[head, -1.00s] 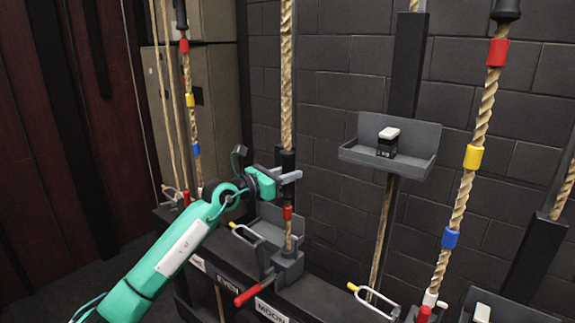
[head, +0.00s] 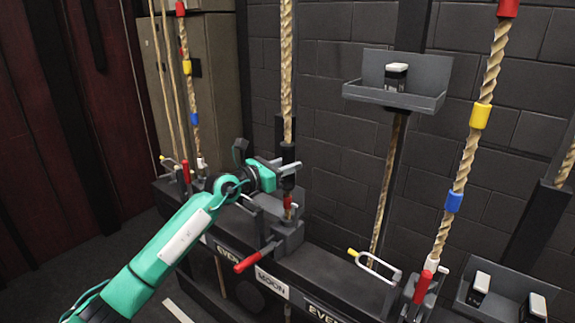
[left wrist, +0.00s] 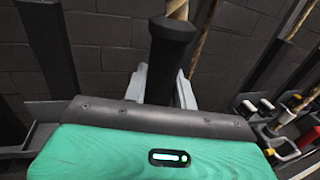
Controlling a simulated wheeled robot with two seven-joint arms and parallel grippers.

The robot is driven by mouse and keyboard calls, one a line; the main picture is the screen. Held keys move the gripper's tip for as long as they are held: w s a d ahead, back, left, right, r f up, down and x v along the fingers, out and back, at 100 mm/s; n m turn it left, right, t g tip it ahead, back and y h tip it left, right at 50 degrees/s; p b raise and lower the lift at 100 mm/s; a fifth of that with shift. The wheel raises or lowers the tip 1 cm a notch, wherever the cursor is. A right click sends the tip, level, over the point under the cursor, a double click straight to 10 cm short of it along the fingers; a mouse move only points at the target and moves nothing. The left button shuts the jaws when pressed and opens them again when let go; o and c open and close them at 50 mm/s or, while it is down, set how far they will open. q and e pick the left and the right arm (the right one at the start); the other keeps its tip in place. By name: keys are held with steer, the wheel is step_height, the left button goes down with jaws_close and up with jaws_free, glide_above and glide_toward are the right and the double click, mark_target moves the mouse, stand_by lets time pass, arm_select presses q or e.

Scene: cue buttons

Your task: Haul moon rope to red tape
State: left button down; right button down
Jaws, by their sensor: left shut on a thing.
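The moon rope (head: 287,75) hangs in the middle of the head view, above the "MOON" label (head: 271,281). It has a black sleeve (head: 288,152), which also shows in the left wrist view (left wrist: 171,45). My left gripper (head: 289,169) is shut around this sleeve. The red tape (head: 287,202) is on the rope just below my gripper and a little above the grey rope lock (head: 288,238). The lock's red-tipped lever (head: 248,262) sticks out toward the lower left. My right gripper is not in view.
Another rope (head: 466,160) with red, yellow and blue bands stands at right, its red lever (head: 422,287) upright. A similar rope (head: 190,95) is at back left. A grey tray (head: 395,97) on the wall holds a small block. Yellow-tipped guard loops (head: 375,265) line the rail.

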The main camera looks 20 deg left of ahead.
arm_select(q)
steer(key=c, duration=1.2)
jaws_free()
steer(key=shift+o, duration=0.2)
steer(key=v, duration=1.3)
steer(key=shift+s+a+b, duration=0.25)
steer(key=shift+s+b, duration=0.1)
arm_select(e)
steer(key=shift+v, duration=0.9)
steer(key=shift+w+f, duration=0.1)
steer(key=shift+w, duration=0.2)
